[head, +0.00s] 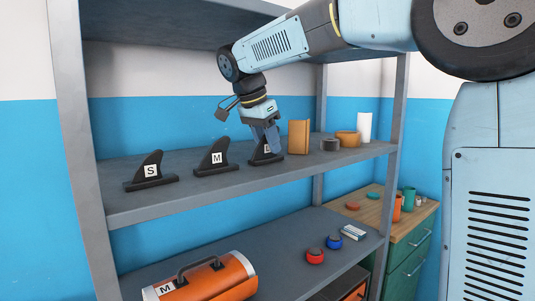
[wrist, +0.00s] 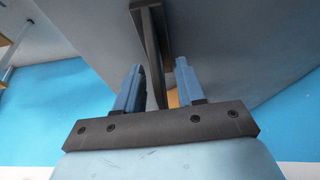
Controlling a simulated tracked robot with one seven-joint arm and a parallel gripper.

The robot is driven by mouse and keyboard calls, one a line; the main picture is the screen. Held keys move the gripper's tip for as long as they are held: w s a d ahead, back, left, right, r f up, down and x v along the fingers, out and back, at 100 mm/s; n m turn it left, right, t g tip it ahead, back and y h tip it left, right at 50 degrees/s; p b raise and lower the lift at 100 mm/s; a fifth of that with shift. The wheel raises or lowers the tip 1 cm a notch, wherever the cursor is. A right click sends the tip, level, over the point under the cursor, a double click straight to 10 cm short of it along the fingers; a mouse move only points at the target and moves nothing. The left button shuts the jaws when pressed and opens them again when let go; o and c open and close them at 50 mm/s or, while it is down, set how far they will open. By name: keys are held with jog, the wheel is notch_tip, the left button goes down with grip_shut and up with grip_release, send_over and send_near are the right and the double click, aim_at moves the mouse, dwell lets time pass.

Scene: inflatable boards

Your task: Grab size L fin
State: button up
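The size L fin (head: 262,158) stands upright on the upper shelf, black with a white label partly hidden by my gripper. My gripper (head: 270,140) points down over it from above. In the wrist view, the dark fin (wrist: 151,42) runs edge-on between the two blue fingers of my gripper (wrist: 158,72). The fingers are apart, with a visible gap beside the fin, clearest on the right. The size M fin (head: 216,160) and the size S fin (head: 151,171) stand to the left on the same shelf.
A tan box (head: 298,137) stands close right of the L fin. Beyond it are a dark roll (head: 330,145), an orange-brown container (head: 347,138) and a white cylinder (head: 364,127). The lower shelf holds an orange cylinder case (head: 215,284) and red and blue round items.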

jog(key=shift+c, duration=0.4)
grip_shut()
